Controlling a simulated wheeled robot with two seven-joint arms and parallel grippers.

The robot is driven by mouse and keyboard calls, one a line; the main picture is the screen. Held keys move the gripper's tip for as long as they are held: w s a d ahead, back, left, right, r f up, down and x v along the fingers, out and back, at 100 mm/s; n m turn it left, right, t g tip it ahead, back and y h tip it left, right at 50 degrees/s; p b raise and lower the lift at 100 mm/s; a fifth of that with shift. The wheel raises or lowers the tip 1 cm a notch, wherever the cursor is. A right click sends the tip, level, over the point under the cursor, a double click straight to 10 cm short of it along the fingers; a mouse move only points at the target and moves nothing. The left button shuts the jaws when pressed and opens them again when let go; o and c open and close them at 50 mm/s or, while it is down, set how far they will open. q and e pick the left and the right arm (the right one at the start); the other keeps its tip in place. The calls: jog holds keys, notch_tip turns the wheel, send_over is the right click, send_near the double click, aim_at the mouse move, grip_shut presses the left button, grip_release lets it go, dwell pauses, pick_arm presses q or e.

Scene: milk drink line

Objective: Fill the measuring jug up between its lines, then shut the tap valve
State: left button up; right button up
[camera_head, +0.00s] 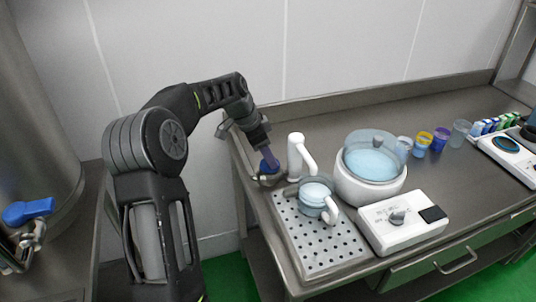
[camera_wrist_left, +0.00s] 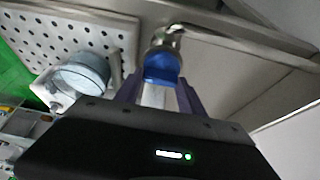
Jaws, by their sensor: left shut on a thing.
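The measuring jug (camera_head: 316,199) is clear with a pale handle and stands upright on the perforated drip tray (camera_head: 312,262), below the white spout (camera_head: 296,155). Pale blue liquid shows in it; its lines are too small to read. The jug also shows in the left wrist view (camera_wrist_left: 82,72). The tap valve has a blue handle (camera_wrist_left: 162,68) on a metal fitting (camera_wrist_left: 168,38). My left gripper (camera_head: 268,160) is shut on this blue handle, fingers on either side, partly hiding it in the head view. My right gripper is not in view.
A white round vat (camera_head: 370,188) with blue liquid stands right of the jug. A white control box (camera_head: 402,222) with a knob is in front of it. Several small cups (camera_head: 440,140) stand further right. Another blue-handled valve (camera_head: 28,212) is on the far-left tank.

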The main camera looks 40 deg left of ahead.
pick_arm(q)
jog(key=o, duration=1.4)
jog(key=shift+c, duration=0.2)
jog(key=b+v, duration=0.1)
jog(key=v, duration=0.6)
jog(key=shift+r, duration=0.4)
